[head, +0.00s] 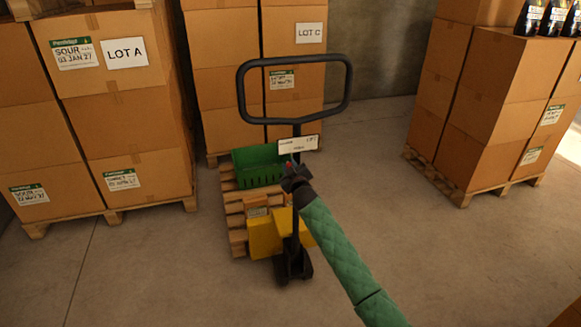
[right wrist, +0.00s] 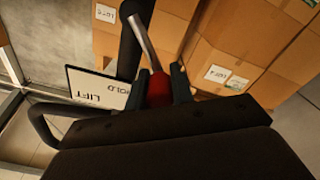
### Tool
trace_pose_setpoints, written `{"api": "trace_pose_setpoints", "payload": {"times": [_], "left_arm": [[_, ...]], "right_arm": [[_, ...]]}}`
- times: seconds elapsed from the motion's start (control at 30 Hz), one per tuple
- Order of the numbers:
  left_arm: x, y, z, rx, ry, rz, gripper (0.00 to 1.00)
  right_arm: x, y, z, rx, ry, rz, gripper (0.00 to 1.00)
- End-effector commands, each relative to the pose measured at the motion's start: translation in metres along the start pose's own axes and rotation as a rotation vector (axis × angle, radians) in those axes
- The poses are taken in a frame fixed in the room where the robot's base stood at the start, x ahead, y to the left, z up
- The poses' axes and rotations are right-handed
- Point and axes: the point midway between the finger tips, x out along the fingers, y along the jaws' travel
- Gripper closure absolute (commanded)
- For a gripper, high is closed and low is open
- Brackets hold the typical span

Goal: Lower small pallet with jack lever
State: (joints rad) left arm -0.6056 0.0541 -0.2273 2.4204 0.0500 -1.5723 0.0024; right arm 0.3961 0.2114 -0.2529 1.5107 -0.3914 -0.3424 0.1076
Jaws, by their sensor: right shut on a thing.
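The pallet jack (head: 265,238) has a yellow body and a black loop handle (head: 242,92) standing upright. The small wooden pallet (head: 235,222) is at the jack's far side, with a green crate (head: 258,168) on it. My right gripper (head: 293,175) is at the handle's post, just below a white label. In the right wrist view my right gripper (right wrist: 160,88) is shut on the red grip of the jack lever (right wrist: 158,90), whose metal rod runs up from it. My left gripper is not in view.
Tall box stacks on pallets stand at left (head: 110,110), behind the jack (head: 222,60) and at right (head: 485,130). Dark packs (head: 545,17) stand on the right stack. Concrete floor is free to the right of the jack and at front left.

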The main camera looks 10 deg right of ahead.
Motion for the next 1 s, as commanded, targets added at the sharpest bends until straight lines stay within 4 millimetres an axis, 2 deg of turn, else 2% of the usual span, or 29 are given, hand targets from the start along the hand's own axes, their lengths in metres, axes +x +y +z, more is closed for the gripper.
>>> {"api": "trace_pose_setpoints", "payload": {"times": [0.3,0.33,0.43,0.77,0.87,1.0], "left_arm": [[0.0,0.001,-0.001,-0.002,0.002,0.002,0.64],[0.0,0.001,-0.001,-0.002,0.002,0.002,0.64],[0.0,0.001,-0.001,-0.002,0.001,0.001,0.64],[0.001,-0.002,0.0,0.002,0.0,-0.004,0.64],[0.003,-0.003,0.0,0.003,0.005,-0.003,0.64],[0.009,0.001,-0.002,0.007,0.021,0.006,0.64]], "right_arm": [[0.0,-0.001,0.001,-0.003,-0.001,-0.001,1.0],[0.0,-0.001,0.001,-0.003,-0.001,-0.001,0.75],[0.0,-0.001,0.001,-0.002,0.0,-0.001,0.55],[-0.002,-0.001,0.001,-0.002,0.0,-0.001,0.55],[-0.01,-0.001,0.001,-0.002,0.0,0.0,0.55],[-0.03,-0.002,0.002,-0.003,0.001,-0.001,0.55]]}}
